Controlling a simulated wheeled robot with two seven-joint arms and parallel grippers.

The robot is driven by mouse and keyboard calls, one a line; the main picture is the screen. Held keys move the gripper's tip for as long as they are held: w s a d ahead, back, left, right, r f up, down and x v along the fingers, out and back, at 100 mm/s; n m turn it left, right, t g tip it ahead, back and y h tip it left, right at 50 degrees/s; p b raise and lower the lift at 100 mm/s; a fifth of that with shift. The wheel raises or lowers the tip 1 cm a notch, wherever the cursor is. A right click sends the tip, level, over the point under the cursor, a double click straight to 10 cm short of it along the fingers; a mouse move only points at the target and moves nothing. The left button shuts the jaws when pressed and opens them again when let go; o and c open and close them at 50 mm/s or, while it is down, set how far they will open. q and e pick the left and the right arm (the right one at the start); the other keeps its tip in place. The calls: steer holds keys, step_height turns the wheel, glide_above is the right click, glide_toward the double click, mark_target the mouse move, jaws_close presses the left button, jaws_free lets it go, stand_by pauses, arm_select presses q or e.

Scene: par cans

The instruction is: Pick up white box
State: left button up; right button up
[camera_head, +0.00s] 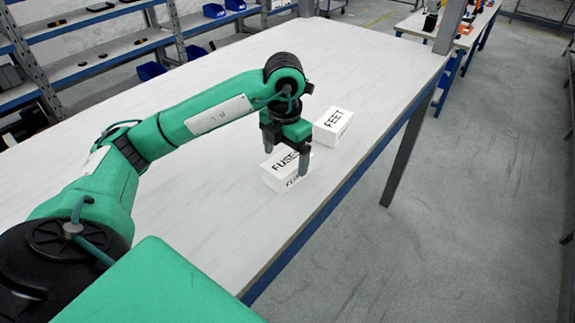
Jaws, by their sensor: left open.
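Two white boxes stand on the table (340,65). The nearer white box (275,177) is marked "FUSE", with the rest of its label covered by my gripper. The farther white box (332,126) is marked "FEET" and stands just behind and to the right. My left gripper (286,164) points down at the "FUSE" box, its fingers open. One finger shows in front of the box's right side, the other by its far left edge. I cannot tell whether they touch it. My right gripper is not in view.
The table's blue front edge (345,190) runs close to the right of the boxes. Shelves with blue bins (213,11) stand at the back left. A second table with items (470,28) is at the back right. The tabletop left of and behind the boxes is clear.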

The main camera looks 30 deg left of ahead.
mark_target(288, 160)
arm_select(q)
steer(key=f+p, duration=0.1)
steer(key=f, duration=0.2)
steer(key=shift+w+d+p, duration=0.15)
steer(key=shift+w+p, duration=0.05)
steer(key=shift+p, duration=0.2)
steer(key=shift+f, duration=0.6)
steer(key=c, duration=1.2)
steer(key=shift+o, duration=0.2)
steer(key=shift+r, duration=0.1)
